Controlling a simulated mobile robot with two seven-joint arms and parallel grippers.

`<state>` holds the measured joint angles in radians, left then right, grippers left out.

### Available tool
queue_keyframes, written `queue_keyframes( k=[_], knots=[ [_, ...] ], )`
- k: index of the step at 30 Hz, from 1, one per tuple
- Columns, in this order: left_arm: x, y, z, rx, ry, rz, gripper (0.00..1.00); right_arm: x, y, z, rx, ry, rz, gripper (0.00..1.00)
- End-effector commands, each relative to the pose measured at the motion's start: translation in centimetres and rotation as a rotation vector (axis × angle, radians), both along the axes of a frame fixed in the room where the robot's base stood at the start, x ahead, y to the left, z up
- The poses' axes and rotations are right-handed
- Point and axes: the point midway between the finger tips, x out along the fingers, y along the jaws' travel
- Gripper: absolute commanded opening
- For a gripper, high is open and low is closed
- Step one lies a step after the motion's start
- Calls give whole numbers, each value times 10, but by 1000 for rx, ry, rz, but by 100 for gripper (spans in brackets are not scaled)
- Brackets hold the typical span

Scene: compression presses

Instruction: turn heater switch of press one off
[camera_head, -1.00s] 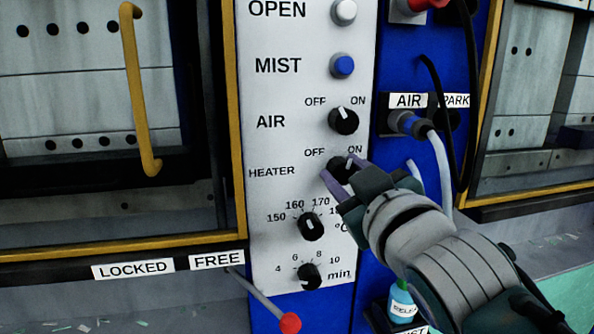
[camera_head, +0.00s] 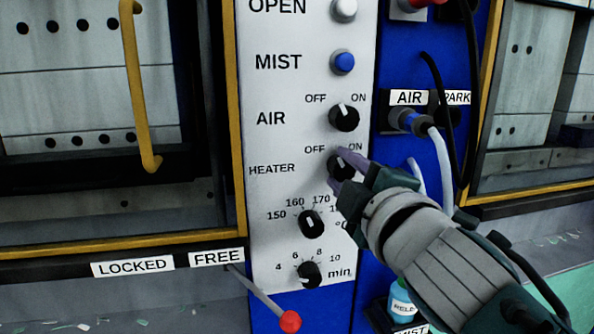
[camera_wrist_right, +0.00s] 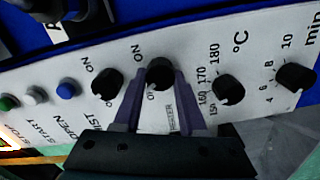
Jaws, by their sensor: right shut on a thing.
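The heater switch (camera_head: 339,166) is a black round knob on the white control panel (camera_head: 270,220), with OFF and ON labels above it. Its white mark appears to point toward OFF in the head view. My right gripper (camera_head: 343,168) is shut on the knob, one finger on each side. In the right wrist view the two purple fingers (camera_wrist_right: 160,85) also flank the heater knob (camera_wrist_right: 160,72). The fingers partly cover the knob in the head view. My left gripper is not in view.
The air knob (camera_head: 343,118) sits just above and the temperature knob (camera_head: 310,223) just below. A timer knob (camera_head: 309,274) is lower. A red-tipped lever (camera_head: 289,321) sticks out at the bottom. Hoses (camera_head: 441,165) hang to the right.

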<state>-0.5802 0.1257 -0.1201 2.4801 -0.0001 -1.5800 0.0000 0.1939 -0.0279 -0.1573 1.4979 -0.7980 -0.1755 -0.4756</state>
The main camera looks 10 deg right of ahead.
Motion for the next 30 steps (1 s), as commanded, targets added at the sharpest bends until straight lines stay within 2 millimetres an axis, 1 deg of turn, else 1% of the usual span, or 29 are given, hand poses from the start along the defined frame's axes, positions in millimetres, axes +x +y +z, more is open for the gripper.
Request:
queue_keyframes(
  k=[7, 19, 20, 27, 28, 30],
  knots=[
    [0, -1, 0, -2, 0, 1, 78, 0, 0, 0, -51, -2, 0, 0],
    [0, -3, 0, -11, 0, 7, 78, 0, 0, 0, -59, -2, 0, 0],
    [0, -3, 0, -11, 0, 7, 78, 0, 0, 0, -59, -2, 0, 42],
    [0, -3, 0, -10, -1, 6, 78, 0, 0, 0, -56, -2, 0, 69],
    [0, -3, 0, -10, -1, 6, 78, 0, 0, 0, -56, -2, 0, 71],
    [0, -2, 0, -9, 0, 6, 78, 0, 0, 0, -56, -2, 0, 71]
  ],
)
